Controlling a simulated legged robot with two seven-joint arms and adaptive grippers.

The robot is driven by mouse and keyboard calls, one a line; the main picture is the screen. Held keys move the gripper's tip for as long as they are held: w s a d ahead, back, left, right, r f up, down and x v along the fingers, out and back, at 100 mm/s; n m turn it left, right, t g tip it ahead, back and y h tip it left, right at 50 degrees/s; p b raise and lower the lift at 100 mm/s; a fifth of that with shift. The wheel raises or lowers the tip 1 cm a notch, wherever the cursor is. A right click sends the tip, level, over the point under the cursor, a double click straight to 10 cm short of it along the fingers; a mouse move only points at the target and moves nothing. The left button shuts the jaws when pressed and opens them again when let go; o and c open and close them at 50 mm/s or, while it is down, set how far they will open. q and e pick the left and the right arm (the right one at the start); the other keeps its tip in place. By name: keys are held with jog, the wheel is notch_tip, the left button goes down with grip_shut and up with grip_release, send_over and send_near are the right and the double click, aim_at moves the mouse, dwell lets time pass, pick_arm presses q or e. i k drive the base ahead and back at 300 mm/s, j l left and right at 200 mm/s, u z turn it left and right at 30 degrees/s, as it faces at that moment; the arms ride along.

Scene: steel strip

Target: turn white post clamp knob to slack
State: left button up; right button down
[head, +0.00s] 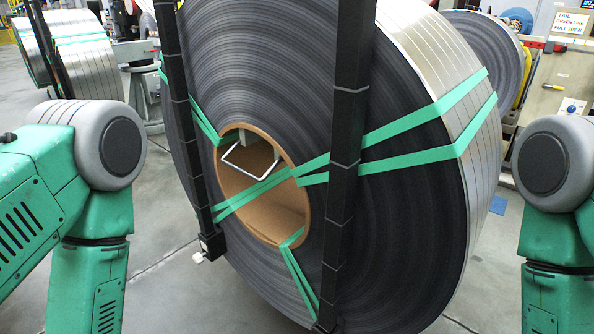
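A small white knob (197,258) sticks out to the left at the foot of the left black post (180,110), beside a dark clamp block (213,243) with a pale label. It is too small in the head view to tell how it is turned. The post stands upright, leaning slightly, in front of the coil face. Neither gripper shows. Only my green and grey arm links are in view at the left and right edges, and they run down out of the picture. Nothing of mine is seen touching the knob.
A big steel strip coil (415,225) fills the middle, bound with green straps (420,120). Its brown core (262,220) holds a white wire handle (240,165). A second black post (345,150) stands to the right. Grey floor (165,285) is clear left of the knob.

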aim_at(198, 258)
jog(key=i+j+z, duration=0.1)
jog(key=j, duration=0.35)
jog(key=i+j+z, duration=0.1)
jog(key=j, duration=0.3)
jog(key=j+z, duration=0.1)
jog(key=j, duration=0.35)
jog(key=i+j+z, duration=0.1)
jog(key=j, duration=0.3)
jog(key=i+j, duration=0.15)
jog(key=j, duration=0.25)
jog(key=i+j+z, duration=0.15)
jog(key=j, duration=0.25)
